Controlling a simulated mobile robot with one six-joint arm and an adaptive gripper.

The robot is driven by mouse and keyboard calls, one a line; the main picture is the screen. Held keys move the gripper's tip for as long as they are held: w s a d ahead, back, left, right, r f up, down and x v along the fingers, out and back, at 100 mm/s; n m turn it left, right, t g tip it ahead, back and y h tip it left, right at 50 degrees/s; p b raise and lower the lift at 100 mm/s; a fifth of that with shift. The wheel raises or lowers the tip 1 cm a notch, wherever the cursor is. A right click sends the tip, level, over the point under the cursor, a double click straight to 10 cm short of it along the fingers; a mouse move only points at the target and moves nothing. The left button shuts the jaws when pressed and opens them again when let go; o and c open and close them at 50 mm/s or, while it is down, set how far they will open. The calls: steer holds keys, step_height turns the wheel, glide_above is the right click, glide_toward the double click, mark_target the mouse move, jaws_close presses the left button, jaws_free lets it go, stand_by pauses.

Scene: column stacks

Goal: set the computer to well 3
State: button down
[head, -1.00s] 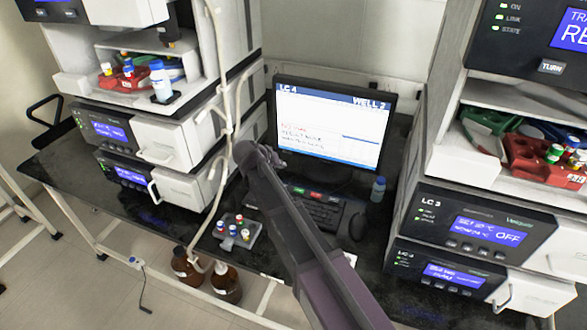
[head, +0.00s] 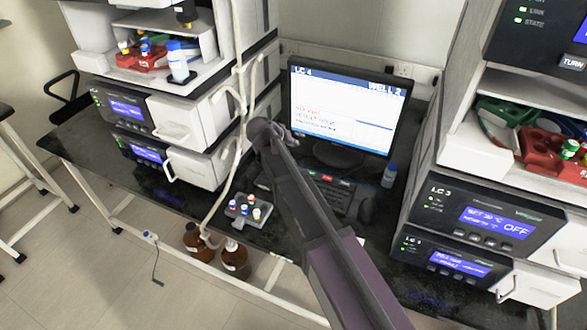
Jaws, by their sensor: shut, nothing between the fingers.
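The computer monitor (head: 341,110) stands on the dark bench between the two instrument stacks. Its screen reads "LC 4" at top left and "WELL" with a small digit at top right, which looks like 2 or 3 but is too small to be sure. The keyboard (head: 316,194) lies in front of the monitor, with green, red and white keys (head: 328,179) along its back row. My arm crosses over part of the keyboard. My gripper (head: 284,134) is shut and empty, seen in front of the monitor's lower left edge. Its contact with anything cannot be told.
A tray of capped vials (head: 247,211) sits left of the keyboard. Brown bottles (head: 235,259) stand below the bench edge. A small bottle (head: 389,175) and a mouse (head: 367,210) are to the right. Instrument stacks (head: 190,124) close in on both sides; pale tubing hangs at left.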

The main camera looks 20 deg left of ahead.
steer(key=shift+f+b, duration=4)
steer(key=shift+f, duration=0.2)
steer(key=shift+f+b, duration=0.8)
steer(key=shift+r, duration=0.2)
steer(key=shift+r+p, duration=0.65)
steer(key=shift+p, duration=0.2)
steer(key=shift+r+p, duration=2.5)
